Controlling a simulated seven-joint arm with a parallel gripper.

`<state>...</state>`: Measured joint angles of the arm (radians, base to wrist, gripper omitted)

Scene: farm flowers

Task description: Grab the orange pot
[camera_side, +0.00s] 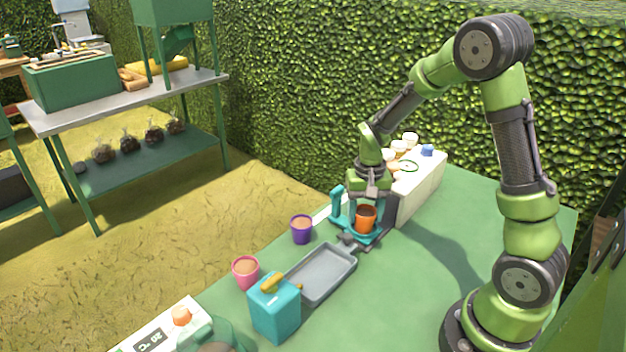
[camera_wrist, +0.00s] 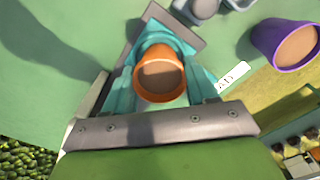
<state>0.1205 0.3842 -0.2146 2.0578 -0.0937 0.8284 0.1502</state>
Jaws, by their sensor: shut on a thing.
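The orange pot (camera_side: 366,219) is filled with brown soil and sits at a teal stand (camera_side: 338,205) near the back of the green table. In the wrist view the orange pot (camera_wrist: 160,75) lies between the jaws, with its rim and soil facing the camera. My gripper (camera_side: 368,200) points down over the pot and is shut on it. In the wrist view my gripper (camera_wrist: 160,100) shows its grey palm edge at the bottom. The pot's lower part is hidden, so I cannot tell whether it touches the stand's base.
A purple pot (camera_side: 301,229) and a pink pot (camera_side: 246,272) stand to the left. A grey tray (camera_side: 322,274) and a teal box (camera_side: 274,308) are in front. A pale box (camera_side: 418,190) with small items stands behind right. The table's right side is clear.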

